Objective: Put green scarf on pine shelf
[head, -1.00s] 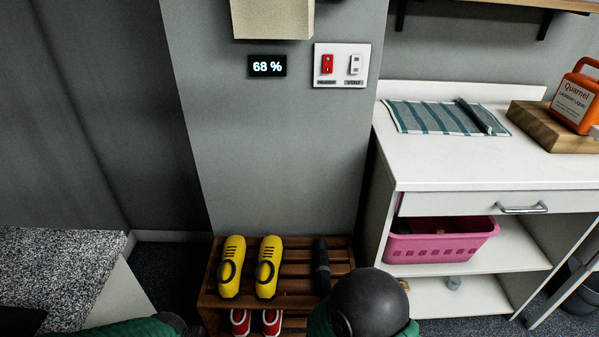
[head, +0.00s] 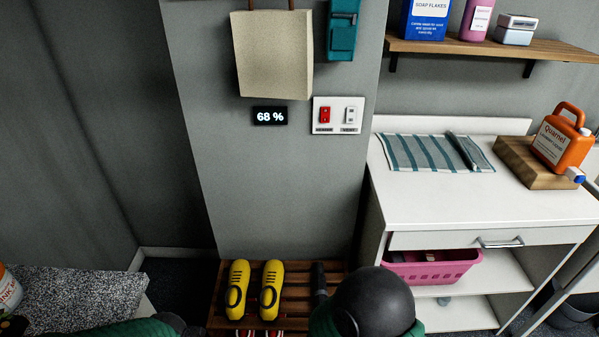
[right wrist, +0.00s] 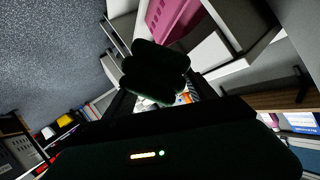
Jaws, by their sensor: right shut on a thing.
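In the right wrist view, a dark green folded bundle, seemingly the green scarf (right wrist: 155,68), is held at the fingertips of my right gripper (right wrist: 158,98). The gripper is shut on it, and the picture is dark there. A brown wooden wall shelf (head: 500,50), which looks like the pine shelf, is at the upper right of the head view, above the white counter. My right gripper and the scarf are out of the head view, where only part of my right arm shows. My left gripper is not visible.
Below is a white counter (head: 455,205) with striped towel (head: 425,153) and orange jug (head: 560,138). Yellow shoes (head: 270,290) sit on a slatted rack.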

